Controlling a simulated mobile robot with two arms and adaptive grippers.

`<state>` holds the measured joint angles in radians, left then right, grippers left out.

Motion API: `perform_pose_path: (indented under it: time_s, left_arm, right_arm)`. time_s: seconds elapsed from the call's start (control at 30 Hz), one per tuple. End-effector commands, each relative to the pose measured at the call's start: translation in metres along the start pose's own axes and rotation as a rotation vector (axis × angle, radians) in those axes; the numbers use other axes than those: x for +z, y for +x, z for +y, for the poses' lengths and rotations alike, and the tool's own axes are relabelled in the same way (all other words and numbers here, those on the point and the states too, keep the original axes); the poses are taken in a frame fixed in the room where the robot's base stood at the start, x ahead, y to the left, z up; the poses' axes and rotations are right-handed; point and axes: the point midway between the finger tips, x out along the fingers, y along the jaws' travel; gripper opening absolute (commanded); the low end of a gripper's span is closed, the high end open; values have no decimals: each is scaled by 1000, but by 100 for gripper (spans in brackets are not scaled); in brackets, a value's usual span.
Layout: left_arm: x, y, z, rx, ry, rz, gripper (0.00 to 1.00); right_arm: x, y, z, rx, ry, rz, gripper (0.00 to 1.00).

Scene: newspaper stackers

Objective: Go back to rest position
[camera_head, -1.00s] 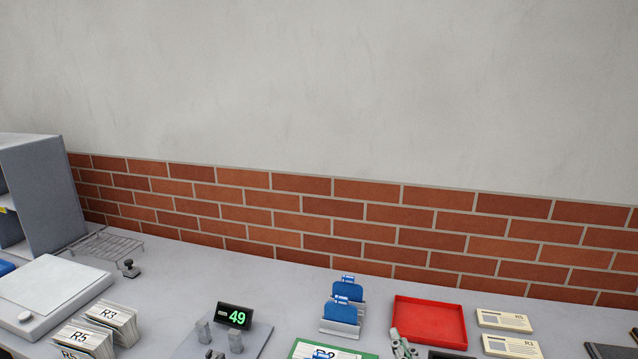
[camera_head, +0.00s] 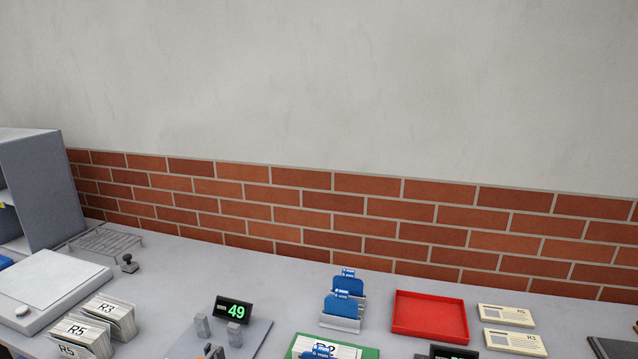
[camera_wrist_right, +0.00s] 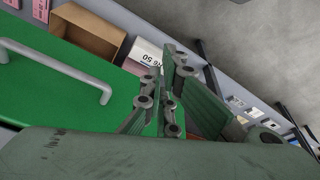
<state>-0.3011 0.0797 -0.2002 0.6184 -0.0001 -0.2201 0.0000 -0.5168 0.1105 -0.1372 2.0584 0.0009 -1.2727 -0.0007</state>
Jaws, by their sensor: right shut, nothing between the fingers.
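My right gripper (camera_wrist_right: 170,100) shows in the right wrist view, its grey-green fingers together with nothing between them. It is away from the bench items in the head view, where it does not show. Behind it in the wrist view is a green surface (camera_wrist_right: 45,95) with a grey handle (camera_wrist_right: 95,75). My left gripper is not in view.
In the head view the bench holds newspaper bundles (camera_head: 105,312), a display reading 49 (camera_head: 234,311), a blue card holder (camera_head: 341,322), a red tray (camera_head: 430,316) and cream cards (camera_head: 506,315). A brick wall (camera_head: 300,205) stands behind. An open cardboard box (camera_wrist_right: 90,32) shows in the wrist view.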

Motion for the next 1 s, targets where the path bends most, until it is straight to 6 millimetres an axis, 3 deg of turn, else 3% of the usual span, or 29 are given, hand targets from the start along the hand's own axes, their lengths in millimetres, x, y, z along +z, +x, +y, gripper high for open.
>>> perform_pose_path:
  time_s: [0.03, 0.2, 0.4, 0.5, 0.6, 0.73, 0.83, 1.0]
  left_arm:
    - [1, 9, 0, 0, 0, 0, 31]
    - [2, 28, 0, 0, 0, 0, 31]
    - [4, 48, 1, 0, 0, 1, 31]
    - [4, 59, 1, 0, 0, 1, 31]
    - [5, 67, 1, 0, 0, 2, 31]
    - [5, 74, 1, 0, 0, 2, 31]
    - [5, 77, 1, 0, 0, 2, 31]
    - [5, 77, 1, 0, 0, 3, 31]
  right_arm:
    - [12, 32, -2, -2, -1, -18, 0]
    - [58, 130, -6, -7, -9, -55, 0]
    - [136, 227, -10, -12, -19, -99, 0]
    - [181, 264, -12, -14, -24, -121, 0]
    - [224, 290, -13, -16, -29, -140, 0]
    - [267, 308, -13, -17, -34, -158, 0]
    - [285, 313, -13, -17, -36, -164, 0]
    - [295, 314, -12, -18, -38, -166, 0]
